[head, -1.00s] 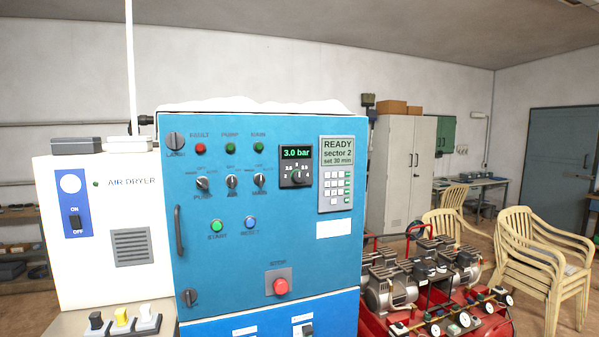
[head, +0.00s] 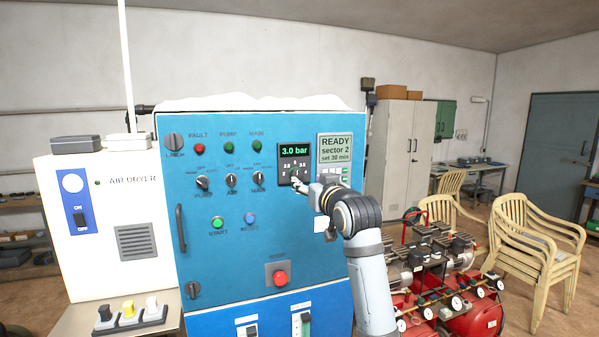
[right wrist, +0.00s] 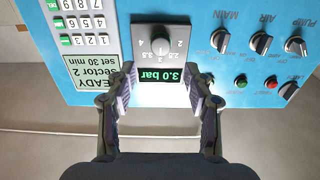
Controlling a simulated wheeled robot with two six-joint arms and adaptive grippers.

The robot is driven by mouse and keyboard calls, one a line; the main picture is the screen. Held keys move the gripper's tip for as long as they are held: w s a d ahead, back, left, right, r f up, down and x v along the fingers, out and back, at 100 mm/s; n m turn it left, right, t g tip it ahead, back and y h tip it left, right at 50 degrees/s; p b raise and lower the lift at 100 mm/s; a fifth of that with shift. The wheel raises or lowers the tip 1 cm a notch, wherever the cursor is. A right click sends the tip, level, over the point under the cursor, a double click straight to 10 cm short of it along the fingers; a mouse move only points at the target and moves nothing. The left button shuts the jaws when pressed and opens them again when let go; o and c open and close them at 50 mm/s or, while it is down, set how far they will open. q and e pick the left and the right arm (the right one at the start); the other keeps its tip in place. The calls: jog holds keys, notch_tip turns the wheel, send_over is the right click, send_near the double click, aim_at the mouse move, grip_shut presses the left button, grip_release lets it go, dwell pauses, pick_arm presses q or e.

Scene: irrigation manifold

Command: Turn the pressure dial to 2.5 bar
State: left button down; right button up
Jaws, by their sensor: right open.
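The pressure dial is a dark panel (head: 295,160) on the blue cabinet, with a green display (head: 295,150) reading 3.0 bar. In the right wrist view, upside down, the round dark knob (right wrist: 161,45) sits on its numbered scale, beyond the fingertips, and the display (right wrist: 169,76) again reads 3.0 bar. My right gripper (head: 300,183) is in front of the lower part of the dial panel and hides the knob in the head view. In the right wrist view my right gripper (right wrist: 166,85) is open and empty, its fingers either side of the display. My left gripper is not in view.
The blue cabinet (head: 245,235) carries several selector knobs, lamps and a red stop button (head: 280,278). A keypad (head: 334,150) reading READY sits right of the dial, partly behind my right arm. A white air dryer (head: 105,230) stands left; red compressors (head: 450,275) stand right.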

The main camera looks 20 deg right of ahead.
aim_at(297, 174)
jog(key=w+p, duration=0.1)
jog(key=w, duration=0.1)
jog(key=w+p, duration=0.1)
jog(key=w, duration=0.1)
jog(key=w+p, duration=0.1)
jog(key=w, duration=0.1)
jog(key=shift+w+a+r, duration=0.2)
jog(key=shift+w+r, duration=0.1)
jog(key=shift+w, duration=0.05)
jog(key=shift+w+f+p, duration=0.25)
jog(key=shift+w+p, duration=0.05)
jog(key=shift+w, duration=0.3)
jog(key=shift+s, duration=0.1)
jog(key=shift+c, duration=0.2)
grip_shut()
